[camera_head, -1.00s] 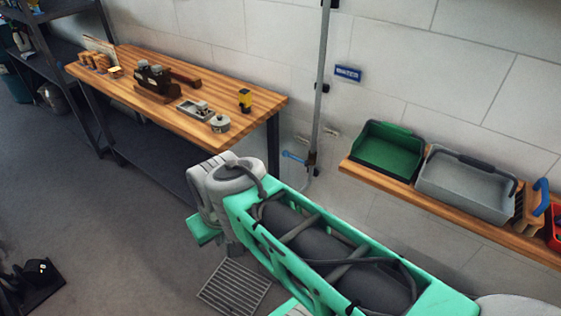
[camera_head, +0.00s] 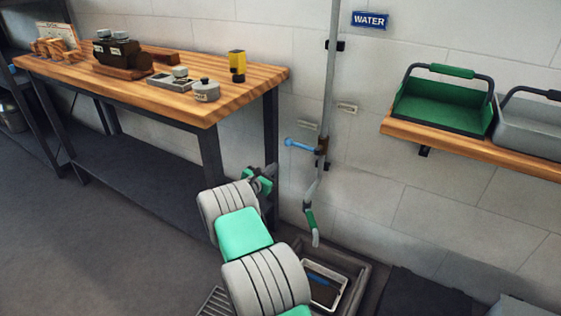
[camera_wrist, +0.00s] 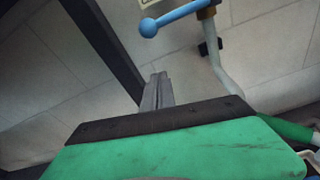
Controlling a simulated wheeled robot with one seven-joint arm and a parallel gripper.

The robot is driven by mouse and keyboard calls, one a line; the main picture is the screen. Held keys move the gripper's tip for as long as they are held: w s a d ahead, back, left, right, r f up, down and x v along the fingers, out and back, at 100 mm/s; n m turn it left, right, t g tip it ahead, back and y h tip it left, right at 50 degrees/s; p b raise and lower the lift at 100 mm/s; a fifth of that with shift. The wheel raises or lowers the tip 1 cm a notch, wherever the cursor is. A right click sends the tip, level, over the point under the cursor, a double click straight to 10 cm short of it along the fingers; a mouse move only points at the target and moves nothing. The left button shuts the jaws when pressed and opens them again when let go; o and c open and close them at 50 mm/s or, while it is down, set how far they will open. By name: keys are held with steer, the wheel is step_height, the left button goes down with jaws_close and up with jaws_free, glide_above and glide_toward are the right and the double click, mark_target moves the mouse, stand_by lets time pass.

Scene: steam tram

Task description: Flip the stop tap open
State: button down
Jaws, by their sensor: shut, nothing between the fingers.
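The stop tap's blue lever (camera_head: 300,145) sticks out to the left from its brass valve body (camera_head: 322,147) on the vertical grey water pipe (camera_head: 331,85). In the wrist view the lever (camera_wrist: 178,17) with its round knob end lies near the top, and a bent pipe runs down from the valve.
The wooden workbench (camera_head: 190,107) stands left of the pipe, with a dark leg (camera_head: 271,130) close to my gripper. A shelf (camera_head: 460,150) with a green tote (camera_head: 440,103) is at right. A floor basin with a white tray (camera_head: 325,285) lies below. A blue WATER sign (camera_head: 370,20) hangs above.

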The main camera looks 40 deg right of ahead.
mark_target(301, 146)
steer(key=shift+w+a+r, duration=0.15)
steer(key=shift+a+r, duration=0.05)
steer(key=b+x, duration=0.4)
steer(key=x, duration=0.6)
steer(key=shift+s+a+r+b, duration=0.1)
steer(key=shift+s+r+b, duration=0.1)
steer(key=shift+r, duration=0.45)
steer(key=shift+s+a+r+b, duration=0.1)
steer(key=shift+r+b, duration=0.05)
steer(key=shift+r, duration=0.5)
steer(key=shift+s+a+r+b, duration=0.1)
steer(key=shift+a+r+b, duration=0.1)
steer(key=shift+r, duration=0.5)
steer(key=shift+r, duration=0.1)
